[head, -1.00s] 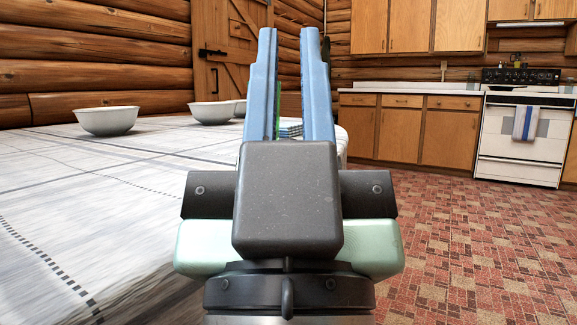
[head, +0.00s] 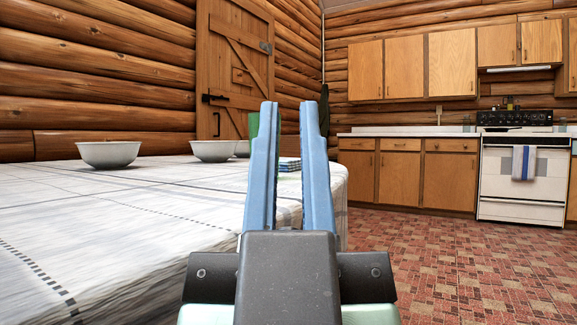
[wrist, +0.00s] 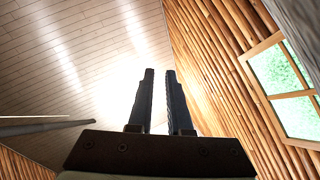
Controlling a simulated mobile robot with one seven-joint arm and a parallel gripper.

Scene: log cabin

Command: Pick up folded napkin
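The folded napkin (head: 289,164), a small blue-and-white striped stack, lies near the far right end of the table. In the head view it shows partly between and behind my fingers, which hide some of it. My gripper (head: 289,108) points up and away, with a clear gap between its two blue fingers. It is open and empty, nearer to the camera than the napkin and apart from it. In the wrist view my gripper (wrist: 160,72) shows dark fingers against the ceiling; the napkin is not in that view.
The table (head: 110,215) has a white checked cloth. A white bowl (head: 109,155) and a second bowl (head: 213,151) stand along its far side, with a third partly hidden. A green object (head: 253,124) stands behind my left finger. Open tiled floor (head: 450,250) lies right, before cabinets and a stove (head: 522,170).

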